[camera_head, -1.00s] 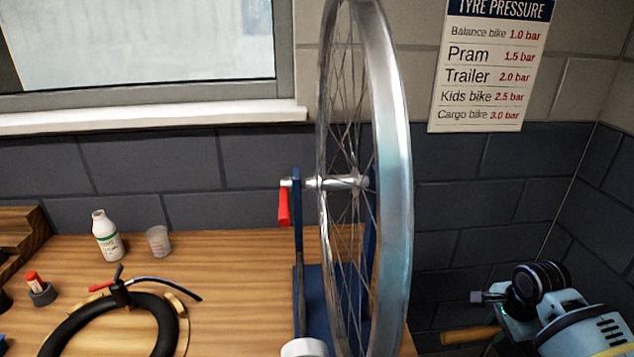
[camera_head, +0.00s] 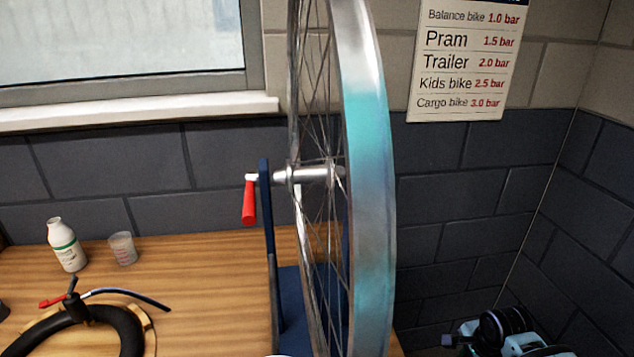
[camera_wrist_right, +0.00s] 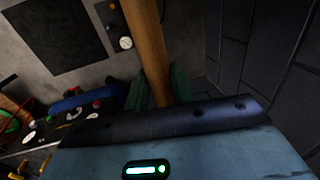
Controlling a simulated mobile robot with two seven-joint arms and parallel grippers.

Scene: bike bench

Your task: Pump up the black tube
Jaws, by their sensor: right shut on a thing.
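The black tube (camera_head: 118,323) lies on the bench at the lower left of the head view, partly cut off by the bottom edge. A black pump head (camera_head: 74,306) with a red lever sits at the tube's top. A thin dark hose (camera_head: 125,293) runs right from it. My right gripper (camera_wrist_right: 157,88), with green fingers in the right wrist view, is shut on a wooden bar (camera_wrist_right: 147,40). What the bar belongs to is not clear. In the head view, only part of my right arm shows at the bottom right. My left gripper is out of view.
A wheel (camera_head: 368,180) stands upright in a blue stand (camera_head: 268,215) with a red-handled lever (camera_head: 249,202). A white bottle (camera_head: 65,245) and a clear cup (camera_head: 122,248) stand at the back of the bench (camera_head: 200,270). A pressure chart (camera_head: 465,60) hangs on the wall.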

